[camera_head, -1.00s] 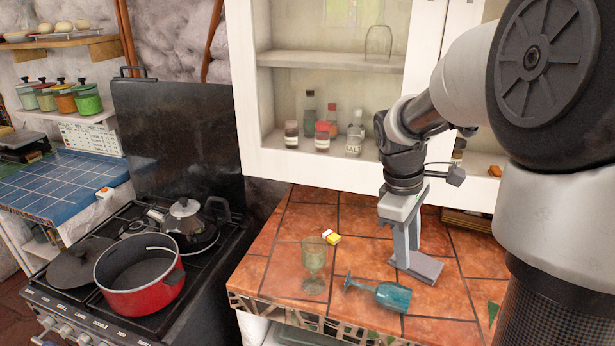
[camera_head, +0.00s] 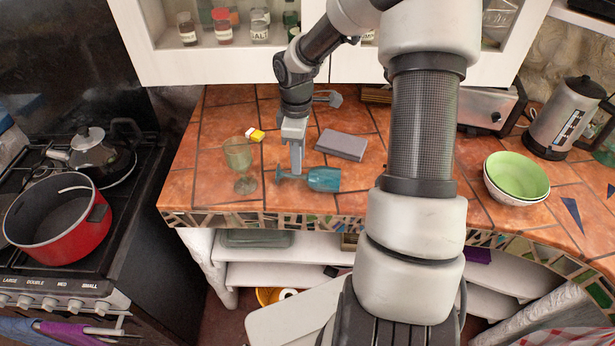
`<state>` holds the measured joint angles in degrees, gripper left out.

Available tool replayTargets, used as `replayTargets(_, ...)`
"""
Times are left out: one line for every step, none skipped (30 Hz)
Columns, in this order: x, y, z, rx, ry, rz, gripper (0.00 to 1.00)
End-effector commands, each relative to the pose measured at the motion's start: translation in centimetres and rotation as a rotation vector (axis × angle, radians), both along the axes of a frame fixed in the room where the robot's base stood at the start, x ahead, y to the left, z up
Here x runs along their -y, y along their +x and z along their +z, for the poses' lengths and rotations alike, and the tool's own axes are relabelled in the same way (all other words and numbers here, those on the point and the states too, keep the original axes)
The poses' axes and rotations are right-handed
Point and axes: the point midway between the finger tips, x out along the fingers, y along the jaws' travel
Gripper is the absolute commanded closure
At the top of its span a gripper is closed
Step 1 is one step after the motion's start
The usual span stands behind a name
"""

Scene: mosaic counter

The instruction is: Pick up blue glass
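The blue glass (camera_head: 323,179) is a teal stemmed glass lying on its side on the tiled counter. Its bowl points right and its foot points left. My gripper (camera_head: 296,168) points down over it, with the fingertips at the stem, just left of the bowl. The fingers look like one narrow grey strip from this side, so I cannot tell whether they are open or shut, or whether they touch the stem.
A greenish clear goblet (camera_head: 240,163) stands upright close to the left. A grey box (camera_head: 341,145) and a small yellow-and-white item (camera_head: 256,135) lie behind. Green and white bowls (camera_head: 516,177) are at right. The white cabinet (camera_head: 220,66) overhangs the back.

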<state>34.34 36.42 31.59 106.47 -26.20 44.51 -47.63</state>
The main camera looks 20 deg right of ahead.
Motion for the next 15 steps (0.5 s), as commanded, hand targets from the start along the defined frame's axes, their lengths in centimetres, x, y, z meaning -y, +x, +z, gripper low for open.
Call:
replayTargets(0.0,0.0,-0.4,-0.001,0.000,0.001,0.67)
replayTargets(0.0,0.0,-0.6,-0.001,0.000,0.001,0.67)
replayTargets(0.0,0.0,-0.8,-0.001,-0.001,0.001,0.67)
replayTargets(0.0,0.0,-0.9,-0.001,0.000,0.001,0.67)
replayTargets(0.1,0.0,-1.1,-0.001,0.000,0.000,0.67)
replayTargets(0.2,0.0,-1.5,-0.002,0.000,-0.001,0.67)
replayTargets(0.3,0.0,-1.8,-0.002,0.000,-0.001,0.67)
replayTargets(0.4,0.0,-2.2,-0.003,0.001,-0.001,0.67)
replayTargets(0.6,0.0,-2.9,-0.004,0.001,0.000,0.67)
replayTargets(0.8,0.0,-3.3,-0.003,0.002,0.000,0.67)
replayTargets(0.9,0.1,-3.8,-0.003,0.002,0.000,0.67)
replayTargets(1.0,0.1,-4.4,-0.004,0.001,0.001,0.67)
replayTargets(0.9,0.1,-4.8,-0.003,0.001,0.001,0.67)
replayTargets(0.9,0.1,-5.2,-0.003,0.001,0.001,0.67)
replayTargets(1.0,0.1,-5.6,-0.002,0.000,0.002,0.67)
